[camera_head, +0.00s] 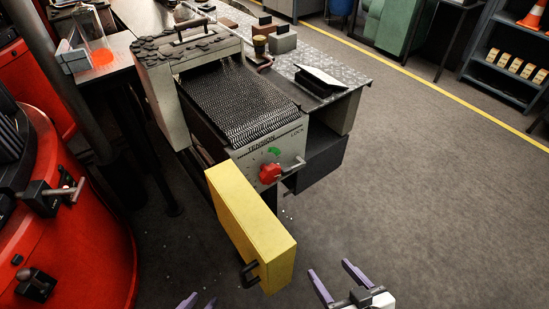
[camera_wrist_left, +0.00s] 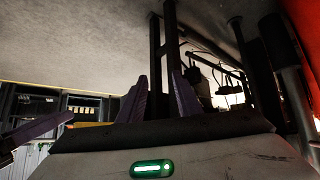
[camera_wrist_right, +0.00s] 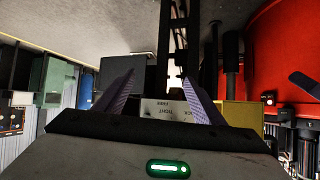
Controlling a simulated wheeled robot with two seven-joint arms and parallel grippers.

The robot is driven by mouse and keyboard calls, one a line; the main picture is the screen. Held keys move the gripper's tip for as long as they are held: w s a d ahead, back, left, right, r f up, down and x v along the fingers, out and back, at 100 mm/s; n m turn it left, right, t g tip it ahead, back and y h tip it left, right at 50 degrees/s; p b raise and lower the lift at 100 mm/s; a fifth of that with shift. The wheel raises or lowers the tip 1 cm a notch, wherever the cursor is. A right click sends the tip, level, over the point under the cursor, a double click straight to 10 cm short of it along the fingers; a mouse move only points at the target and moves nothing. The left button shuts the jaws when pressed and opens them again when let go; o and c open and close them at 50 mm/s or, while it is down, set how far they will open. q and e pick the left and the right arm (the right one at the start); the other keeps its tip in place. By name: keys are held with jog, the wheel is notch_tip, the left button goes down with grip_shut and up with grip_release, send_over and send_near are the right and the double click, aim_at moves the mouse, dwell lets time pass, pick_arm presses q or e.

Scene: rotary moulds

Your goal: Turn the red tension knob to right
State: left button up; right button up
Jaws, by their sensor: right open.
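The red tension knob (camera_head: 270,172) sits on the front panel (camera_head: 248,157) of a grey conveyor machine, below a green mark (camera_head: 274,151) and the word TENSION. A metal lever (camera_head: 291,168) is at its right, under the word LOCK. My right gripper (camera_head: 330,268) is open and empty, low in front and to the right of the knob, apart from it. In the right wrist view the panel (camera_wrist_right: 165,108) shows upside down between the fingers; the knob cannot be made out there. My left gripper (camera_head: 200,300) shows only fingertips at the bottom edge; its wrist view shows the fingers apart and empty.
A yellow box-like door (camera_head: 243,222) with a black handle stands out from the panel's left side, between my two grippers. A red rounded machine (camera_head: 75,220) with black levers stands at the left. The floor (camera_head: 430,210) on the right is clear.

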jog(key=w+a+r+n+t+y, duration=0.1)
jog(key=w+a+r+t+y, duration=0.1)
jog(key=w+r, duration=0.3)
jog(key=n+t+y+b, duration=0.1)
jog(key=n+y, duration=0.3)
jog(key=y, duration=0.1)
send_near(273, 176)
jog(key=shift+t, duration=0.3)
jog(key=x, duration=0.7)
jog(key=shift+w+a+f, duration=0.15)
jog(key=shift+w+a, duration=0.1)
jog(key=shift+a, duration=0.1)
pick_arm(q)
jog(key=shift+s+d+f+b, duration=0.1)
jog(key=shift+s+f+b, duration=0.05)
jog(key=shift+s+f, duration=0.4)
jog(key=shift+s+d+f+b, duration=0.15)
jog(key=shift+s+f, duration=0.2)
jog(key=shift+f, duration=0.3)
pick_arm(e)
jog(key=shift+w+a, duration=0.35)
jog(key=shift+w, duration=0.1)
jog(key=c, duration=1.1)
pick_arm(q)
jog(key=shift+s+a, duration=0.1)
jog(key=shift+s, duration=0.05)
pick_arm(e)
jog(key=shift+o, duration=0.2)
